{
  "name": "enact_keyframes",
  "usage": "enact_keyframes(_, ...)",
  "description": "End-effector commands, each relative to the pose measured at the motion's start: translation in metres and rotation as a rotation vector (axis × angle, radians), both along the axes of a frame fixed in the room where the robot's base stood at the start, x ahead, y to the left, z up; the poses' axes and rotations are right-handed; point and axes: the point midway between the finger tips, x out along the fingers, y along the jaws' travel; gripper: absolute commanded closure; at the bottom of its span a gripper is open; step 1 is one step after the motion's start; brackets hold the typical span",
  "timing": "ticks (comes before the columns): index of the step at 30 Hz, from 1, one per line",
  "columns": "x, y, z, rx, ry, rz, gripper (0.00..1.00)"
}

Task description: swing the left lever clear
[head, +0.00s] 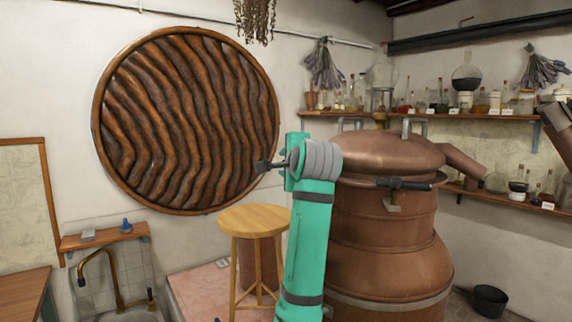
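A copper still (385,240) with a domed lid (390,150) stands right of centre. A dark-handled lever (405,184) lies level across its front, just below the lid, above a small bracket (392,203). I cannot tell whether this is the left lever, and no second lever shows clearly. My teal and grey arm rises in front of the still and hides its left side.
A round wooden stool (255,221) stands left of my arm. A copper pipe (462,162) leaves the lid to the right. Shelves of glassware (470,114) line the back right wall. A black bucket (490,300) is on the floor at right. A sink tap (110,275) is lower left.

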Motion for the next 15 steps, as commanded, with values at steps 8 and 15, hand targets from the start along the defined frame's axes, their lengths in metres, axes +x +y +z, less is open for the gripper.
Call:
enact_keyframes(8, 0.0001, -0.0060, -0.0005, 0.000, 0.002, -0.007, 1.00)
enact_keyframes(15, 0.0007, -0.0054, -0.0008, 0.000, 0.001, -0.019, 1.00)
